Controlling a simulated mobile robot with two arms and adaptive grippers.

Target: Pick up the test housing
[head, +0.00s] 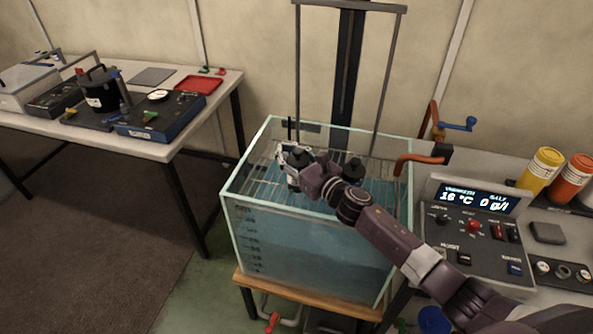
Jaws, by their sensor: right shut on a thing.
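My right gripper (312,177) reaches in from the lower right over the glass water tank (232,190). It is shut on a small dark thing with white parts (293,160), which I take to be the test housing. This thing is at the wire rack level inside the tank's rim, partly hidden by the gripper. I cannot tell whether it touches the rack (265,180). A second dark round thing (352,168) shows just right of my wrist. My left gripper is not in view.
A lift frame (297,70) stands behind the tank. A control console (470,235) reading 16 °C, with yellow (540,170) and orange (572,180) bottles behind it, is at right. A table (165,150) at left holds a black pot (98,90), a blue tray and a red tray (198,84).

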